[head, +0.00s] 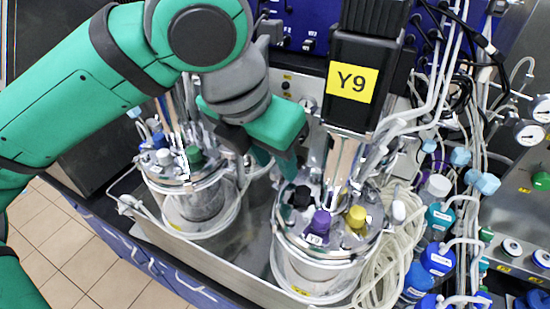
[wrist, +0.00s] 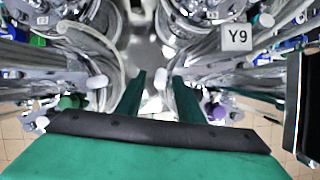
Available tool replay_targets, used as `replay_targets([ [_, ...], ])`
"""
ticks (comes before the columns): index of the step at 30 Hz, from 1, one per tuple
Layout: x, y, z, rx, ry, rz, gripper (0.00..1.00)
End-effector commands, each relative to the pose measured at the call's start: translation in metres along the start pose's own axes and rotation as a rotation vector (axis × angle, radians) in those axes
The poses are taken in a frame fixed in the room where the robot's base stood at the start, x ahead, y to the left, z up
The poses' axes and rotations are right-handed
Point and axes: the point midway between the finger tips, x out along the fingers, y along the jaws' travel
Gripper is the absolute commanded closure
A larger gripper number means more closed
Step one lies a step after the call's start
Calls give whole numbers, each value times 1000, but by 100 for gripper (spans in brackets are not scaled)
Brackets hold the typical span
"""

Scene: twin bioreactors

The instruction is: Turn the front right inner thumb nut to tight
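Two glass vessels with metal lids stand side by side. The right vessel (head: 312,262) carries a black motor labelled Y9 (head: 352,83) and black, purple and yellow caps; the left vessel (head: 197,200) is partly behind my arm. My gripper (head: 275,165) is over the gap between them, fingers pointing down, beside the right vessel's inner edge. In the wrist view its two dark green fingers (wrist: 158,80) are apart, with nothing clearly held. I cannot tell which is the front right inner one.
The metal tray's rim (head: 225,270) runs along the front. Coiled clear tubing (head: 390,255) and blue-capped bottles (head: 437,258) crowd the right side. A control panel with gauges (head: 530,132) stands at the far right. Tiled floor is free at the lower left.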

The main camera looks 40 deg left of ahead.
Motion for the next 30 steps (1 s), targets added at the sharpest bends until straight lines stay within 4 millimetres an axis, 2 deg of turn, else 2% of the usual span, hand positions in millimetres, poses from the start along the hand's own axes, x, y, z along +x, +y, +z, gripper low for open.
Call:
replay_targets([
  [8, 2, -2, 1, 4, 0, -2, 66],
  [12, 2, -2, 1, 4, 0, -2, 97],
  [13, 2, -2, 1, 4, 0, -2, 100],
  [23, 2, -1, 1, 27, -1, -14, 100],
  [30, 2, 0, 1, 136, -2, -61, 100],
])
